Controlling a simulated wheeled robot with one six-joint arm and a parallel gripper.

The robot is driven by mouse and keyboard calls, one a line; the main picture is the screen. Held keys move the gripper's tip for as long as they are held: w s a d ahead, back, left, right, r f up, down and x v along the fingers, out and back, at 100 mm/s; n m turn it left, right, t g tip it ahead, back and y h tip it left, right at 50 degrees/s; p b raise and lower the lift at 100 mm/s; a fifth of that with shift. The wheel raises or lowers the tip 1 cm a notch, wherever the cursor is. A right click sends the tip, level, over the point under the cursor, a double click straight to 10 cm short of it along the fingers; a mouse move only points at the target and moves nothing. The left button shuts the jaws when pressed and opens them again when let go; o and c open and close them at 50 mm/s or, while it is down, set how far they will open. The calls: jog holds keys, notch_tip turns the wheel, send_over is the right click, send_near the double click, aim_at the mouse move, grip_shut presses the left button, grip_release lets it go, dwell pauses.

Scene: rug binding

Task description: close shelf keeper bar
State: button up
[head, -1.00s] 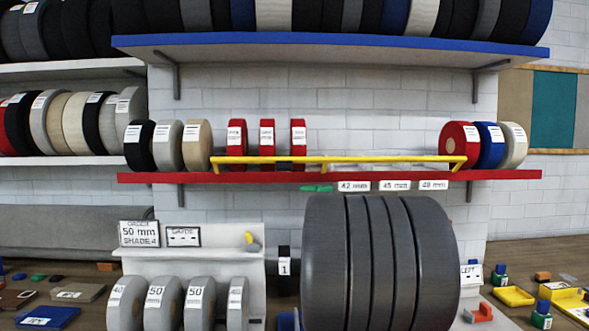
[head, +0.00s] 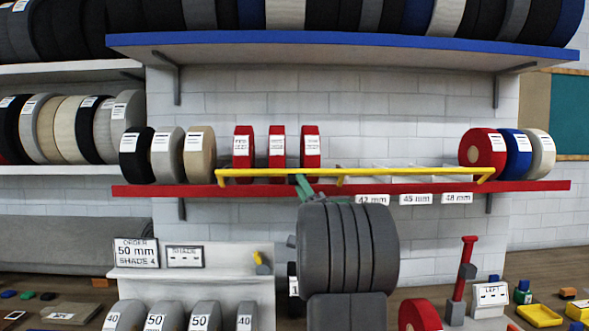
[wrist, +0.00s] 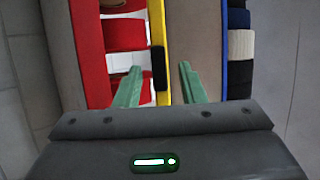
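The yellow keeper bar (head: 400,172) runs across the front of the red shelf (head: 540,186), low in front of three red rolls (head: 277,147). Short yellow arms show at its ends and middle. My gripper (head: 303,186) has green fingers, just below and in front of the bar, left of its middle. In the wrist view my gripper (wrist: 160,66) is open, with its two fingers apart. The yellow bar (wrist: 158,20) and a black pad on it (wrist: 160,68) show between the fingers. I cannot tell whether the fingers touch the bar.
Black, grey and tan rolls (head: 166,154) stand left on the red shelf; red, blue and cream rolls (head: 517,154) stand right. A blue shelf (head: 340,50) with rolls hangs above. White size labels (head: 415,199) line the red shelf's front. Below, a worktop holds a red-handled tool (head: 465,268).

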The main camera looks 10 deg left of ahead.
aim_at(294, 174)
jog(key=p+x, duration=0.1)
jog(key=x, duration=0.4)
grip_shut()
